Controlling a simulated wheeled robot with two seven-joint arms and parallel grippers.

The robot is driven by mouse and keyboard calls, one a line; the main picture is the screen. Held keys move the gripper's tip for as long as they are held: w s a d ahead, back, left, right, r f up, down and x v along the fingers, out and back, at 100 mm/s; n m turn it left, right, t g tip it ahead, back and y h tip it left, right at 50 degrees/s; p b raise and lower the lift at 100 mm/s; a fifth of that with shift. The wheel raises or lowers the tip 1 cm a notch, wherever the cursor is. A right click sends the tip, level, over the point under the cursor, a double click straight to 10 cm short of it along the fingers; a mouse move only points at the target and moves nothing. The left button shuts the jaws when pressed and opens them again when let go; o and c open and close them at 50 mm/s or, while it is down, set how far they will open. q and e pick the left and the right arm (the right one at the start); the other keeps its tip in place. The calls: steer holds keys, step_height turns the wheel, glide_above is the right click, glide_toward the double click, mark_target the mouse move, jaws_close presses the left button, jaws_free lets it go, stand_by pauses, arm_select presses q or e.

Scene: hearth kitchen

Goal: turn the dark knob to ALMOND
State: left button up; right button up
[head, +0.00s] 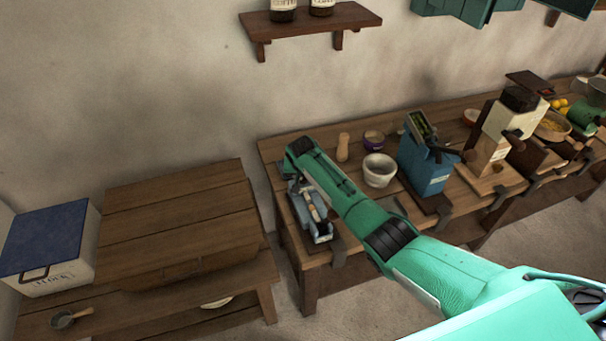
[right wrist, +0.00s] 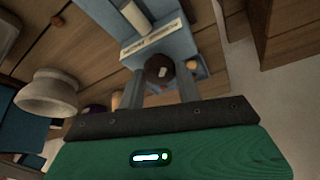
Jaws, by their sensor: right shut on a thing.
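The dark round knob (right wrist: 157,69) sits on the front of a blue-grey device, just below its pale label strip (right wrist: 152,40). A small light mark shows on the knob, but I cannot read the label's words or tell the setting. My right gripper (right wrist: 160,80) is shut on the knob, one finger on each side. In the head view the blue-grey device (head: 322,231) stands at the left end of the workbench, partly hidden by my right arm, and the knob cannot be made out. My left gripper is not in view.
A pale bowl (head: 379,170), a wooden shaker (head: 343,147) and a blue box-shaped machine (head: 428,172) stand to the right of the device. A cream grinder (head: 497,135) is farther right. A lower wooden chest (head: 180,215) stands left across a gap.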

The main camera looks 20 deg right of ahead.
steer(key=shift+w+r+m, duration=0.1)
steer(key=shift+m, duration=0.2)
steer(key=o, duration=1)
steer(key=b+v, duration=0.2)
steer(key=v, duration=1.1)
steer(key=shift+a+r+b, duration=0.2)
steer(key=shift+r+b, duration=0.15)
steer(key=shift+s+f, duration=0.1)
steer(key=shift+s, duration=0.15)
